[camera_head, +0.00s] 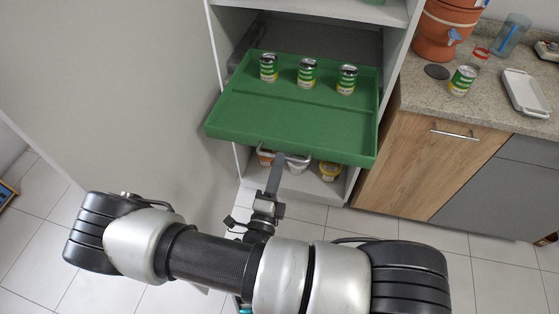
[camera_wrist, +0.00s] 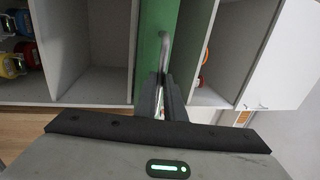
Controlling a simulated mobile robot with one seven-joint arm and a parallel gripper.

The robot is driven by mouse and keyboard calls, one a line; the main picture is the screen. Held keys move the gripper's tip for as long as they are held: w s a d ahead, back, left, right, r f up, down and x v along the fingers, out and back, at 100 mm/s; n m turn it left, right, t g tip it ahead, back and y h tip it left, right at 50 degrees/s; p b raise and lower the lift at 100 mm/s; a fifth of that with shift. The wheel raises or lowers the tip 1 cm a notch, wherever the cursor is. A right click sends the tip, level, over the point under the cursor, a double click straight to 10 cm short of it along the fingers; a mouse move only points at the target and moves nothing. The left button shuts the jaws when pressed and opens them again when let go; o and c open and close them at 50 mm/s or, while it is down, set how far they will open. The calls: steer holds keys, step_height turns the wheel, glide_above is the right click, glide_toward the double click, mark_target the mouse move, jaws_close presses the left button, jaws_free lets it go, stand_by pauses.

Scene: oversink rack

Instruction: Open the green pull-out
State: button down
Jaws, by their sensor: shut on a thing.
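The green pull-out (camera_head: 290,124) is a shallow tray that stands well out of the white cabinet. Three green-and-white cans (camera_head: 307,73) stand upright in a row in its rear part. Its pale handle (camera_head: 300,157) is on the front edge, partly hidden by my gripper. My gripper (camera_head: 277,168) is at that front edge, shut on the handle. In the wrist view, the gripper (camera_wrist: 163,82) closes around the grey handle bar (camera_wrist: 165,48), in front of the green front panel (camera_wrist: 150,60). The tips are partly hidden there.
Small tubs, one yellow (camera_head: 329,171), stand on the shelf below. To the right, a stone counter (camera_head: 425,97) holds a can (camera_head: 462,80), a clay water dispenser (camera_head: 445,30) and a white tray (camera_head: 525,92).

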steer(key=c, duration=1.9)
jaws_free()
steer(key=shift+o, duration=0.2)
steer(key=b+v, duration=0.1)
steer(key=v, duration=1.6)
steer(key=shift+s, duration=0.2)
steer(key=shift+a, duration=0.15)
